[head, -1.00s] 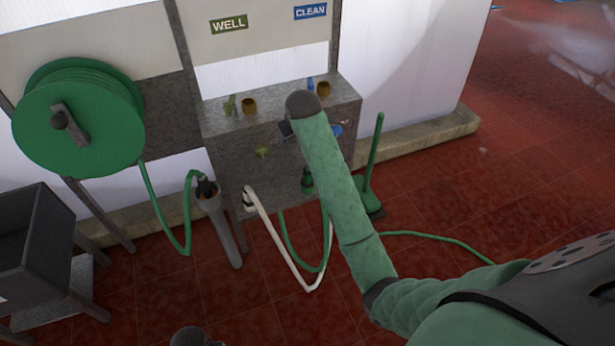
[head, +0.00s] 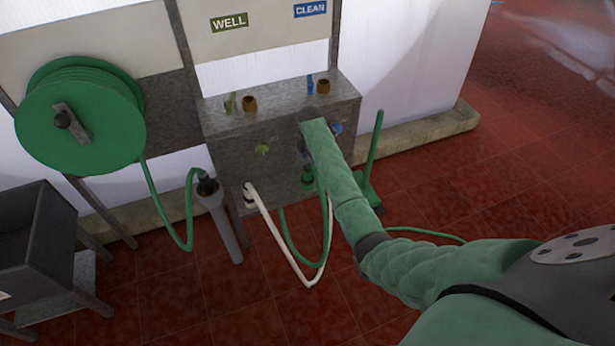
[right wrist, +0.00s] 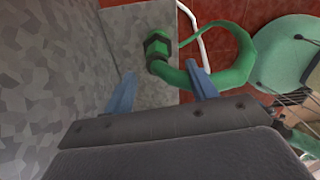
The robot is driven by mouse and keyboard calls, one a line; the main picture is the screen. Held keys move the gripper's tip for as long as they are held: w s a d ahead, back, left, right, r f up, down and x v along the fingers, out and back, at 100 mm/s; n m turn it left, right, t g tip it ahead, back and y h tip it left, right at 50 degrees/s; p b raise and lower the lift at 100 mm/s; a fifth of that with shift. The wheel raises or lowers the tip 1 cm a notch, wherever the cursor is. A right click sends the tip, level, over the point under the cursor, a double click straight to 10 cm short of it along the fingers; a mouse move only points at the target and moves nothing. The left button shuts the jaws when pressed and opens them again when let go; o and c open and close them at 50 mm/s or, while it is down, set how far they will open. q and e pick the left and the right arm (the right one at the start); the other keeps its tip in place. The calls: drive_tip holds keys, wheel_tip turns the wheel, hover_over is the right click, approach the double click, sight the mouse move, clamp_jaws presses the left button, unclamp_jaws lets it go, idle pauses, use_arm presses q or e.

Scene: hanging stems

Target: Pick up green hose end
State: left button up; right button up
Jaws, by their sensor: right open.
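The green hose end (head: 307,176) is a green coupling on the front of the grey metal box, low and right, with its hose hanging below. In the right wrist view the green hose end (right wrist: 157,46) shows as a ribbed nut, and its hose curves right. My right gripper (right wrist: 162,85) is open, its two blue fingers apart with nothing held. The coupling lies beyond the fingertips, roughly between them in the picture; I see no contact. In the head view my right forearm hides most of this gripper. My left gripper is not in view.
The grey box (head: 225,140) carries brass fittings on top. A white hose (head: 283,245) loops from its lower left. A green hose reel (head: 80,115) and a grey holster (head: 222,225) stand left. A green broom (head: 374,150) stands right. The red floor (head: 460,200) is mostly free.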

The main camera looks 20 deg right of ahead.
sight(308, 167)
drive_tip(key=shift+n, duration=0.7)
drive_tip(key=shift+f, duration=0.15)
wheel_tip(308, 167, down, 2)
drive_tip(key=shift+f+p, duration=0.1)
drive_tip(key=shift+p, duration=0.35)
drive_tip(key=shift+w+a+f+p, duration=0.15)
drive_tip(key=shift+f+p, duration=0.4)
drive_tip(key=shift+f, duration=0.55)
drive_tip(key=shift+w+a+f+p, duration=0.15)
drive_tip(key=shift+f+p, duration=0.35)
drive_tip(key=shift+f, duration=1.05)
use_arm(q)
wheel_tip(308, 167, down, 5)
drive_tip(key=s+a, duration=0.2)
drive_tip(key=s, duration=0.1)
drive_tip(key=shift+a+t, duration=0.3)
use_arm(e)
drive_tip(key=c, duration=1.1)
